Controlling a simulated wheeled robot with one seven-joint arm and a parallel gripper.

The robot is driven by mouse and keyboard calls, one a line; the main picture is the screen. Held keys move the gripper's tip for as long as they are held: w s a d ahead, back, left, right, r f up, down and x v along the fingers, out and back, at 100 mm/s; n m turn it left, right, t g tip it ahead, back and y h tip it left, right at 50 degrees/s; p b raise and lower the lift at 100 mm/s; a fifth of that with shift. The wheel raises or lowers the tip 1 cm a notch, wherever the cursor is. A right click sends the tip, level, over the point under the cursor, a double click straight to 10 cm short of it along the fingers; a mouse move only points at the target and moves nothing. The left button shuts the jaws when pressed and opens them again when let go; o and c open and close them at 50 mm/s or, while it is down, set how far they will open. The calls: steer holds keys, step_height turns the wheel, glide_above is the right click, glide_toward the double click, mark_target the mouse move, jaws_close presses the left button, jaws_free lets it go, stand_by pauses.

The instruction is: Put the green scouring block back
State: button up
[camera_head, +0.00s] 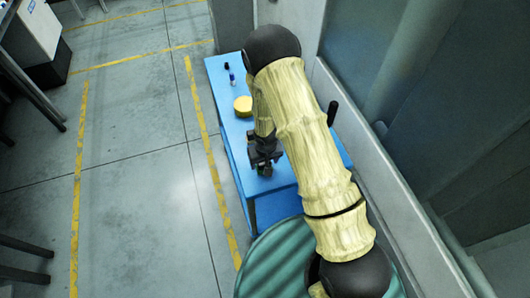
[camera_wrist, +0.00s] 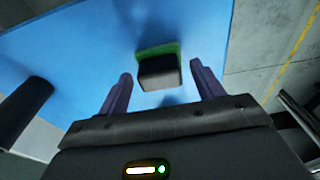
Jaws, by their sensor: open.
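The green scouring block (camera_wrist: 160,49) stands on the blue table (camera_wrist: 80,50) in the wrist view. It shows a green strip at its far side and a dark grey to black body nearer me. My gripper (camera_wrist: 160,84) is open, with one finger on each side of the space just short of the block. The fingers do not touch it. In the head view my gripper (camera_head: 264,166) is low over the blue table (camera_head: 225,92), and a small bit of green shows under it. Most of the block is hidden there by the gripper.
A yellow round object (camera_head: 243,106) and two small dark and blue items (camera_head: 231,77) lie farther along the table. A black upright post (camera_head: 332,112) stands at the table's right edge. A wall runs close on the right. Open floor with yellow lines lies to the left.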

step_height(320, 180, up, 11)
steer(key=s+b, duration=0.1)
steer(key=shift+s+d+r, duration=0.15)
steer(key=shift+s, duration=0.05)
stand_by(0.8)
steer(key=s+d+r+m, duration=0.1)
steer(key=s+d+r, duration=0.4)
steer(key=r, duration=0.3)
steer(key=s+d+r+m+t, duration=0.1)
steer(key=s+d+r+m, duration=0.1)
steer(key=s+d+r, duration=0.3)
steer(key=d+r, duration=0.3)
steer(key=shift+s, duration=0.4)
steer(key=shift+d, duration=0.2)
